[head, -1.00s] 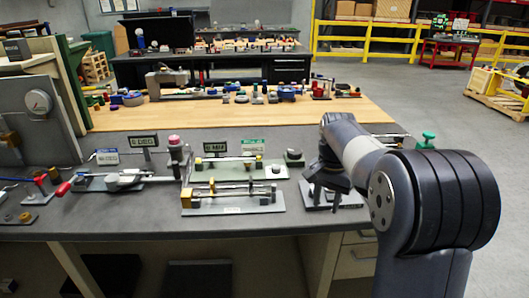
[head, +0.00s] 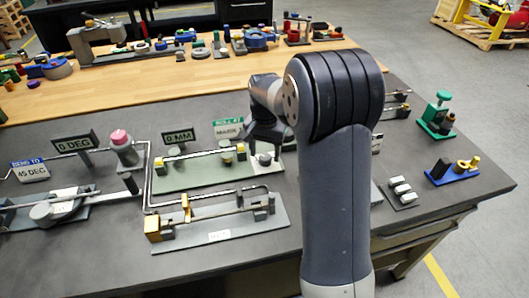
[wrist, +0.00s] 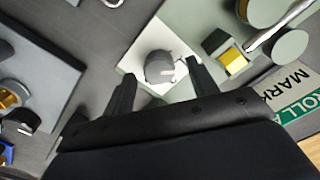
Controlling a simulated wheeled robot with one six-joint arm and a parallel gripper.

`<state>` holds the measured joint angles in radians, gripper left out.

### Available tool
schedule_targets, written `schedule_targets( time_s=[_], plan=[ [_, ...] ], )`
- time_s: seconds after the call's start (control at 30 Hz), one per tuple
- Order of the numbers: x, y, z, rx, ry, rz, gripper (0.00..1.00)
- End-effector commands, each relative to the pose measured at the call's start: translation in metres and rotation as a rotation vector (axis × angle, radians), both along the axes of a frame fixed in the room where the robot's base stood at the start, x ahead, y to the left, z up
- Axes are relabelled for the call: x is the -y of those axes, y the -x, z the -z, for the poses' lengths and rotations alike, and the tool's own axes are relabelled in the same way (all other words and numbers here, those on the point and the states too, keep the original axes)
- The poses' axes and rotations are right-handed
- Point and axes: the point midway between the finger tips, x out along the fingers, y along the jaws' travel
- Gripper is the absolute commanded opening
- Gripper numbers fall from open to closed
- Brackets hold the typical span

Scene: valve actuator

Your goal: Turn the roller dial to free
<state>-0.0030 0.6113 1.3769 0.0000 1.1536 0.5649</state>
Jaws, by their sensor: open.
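In the head view the dial (head: 265,159) shows small under my gripper, at the right end of a green-grey fixture (head: 190,178). My gripper (wrist: 161,82) is open and empty, its two dark fingers on either side of the dial in the wrist view. I cannot tell whether they touch it. In the head view my gripper (head: 266,143) is partly hidden by my arm.
A green-and-white sign (wrist: 295,100) reading "ROLL" and "MARK" stands close to my gripper. A yellow-and-grey block (wrist: 226,48) and a rod lie beside the dial. A second fixture (head: 225,237) lies in front. A green-topped device (head: 437,113) stands at the right.

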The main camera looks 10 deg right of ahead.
Motion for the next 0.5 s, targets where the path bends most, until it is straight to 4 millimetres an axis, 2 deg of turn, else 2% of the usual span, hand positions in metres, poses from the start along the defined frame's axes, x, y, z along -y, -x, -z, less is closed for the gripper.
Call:
schedule_targets(
  time_s=[0.13, 0.4, 0.5],
  plan=[
    [0.0, 0.0, 0.0094, 0.0, 0.0, 0.0, 0.55],
    [0.0, 0.0, 0.0108, 0.0, 0.0, 0.0, 0.55],
    [0.0, 0.0, 0.0106, 0.0, 0.0, 0.0, 0.48]
  ],
)
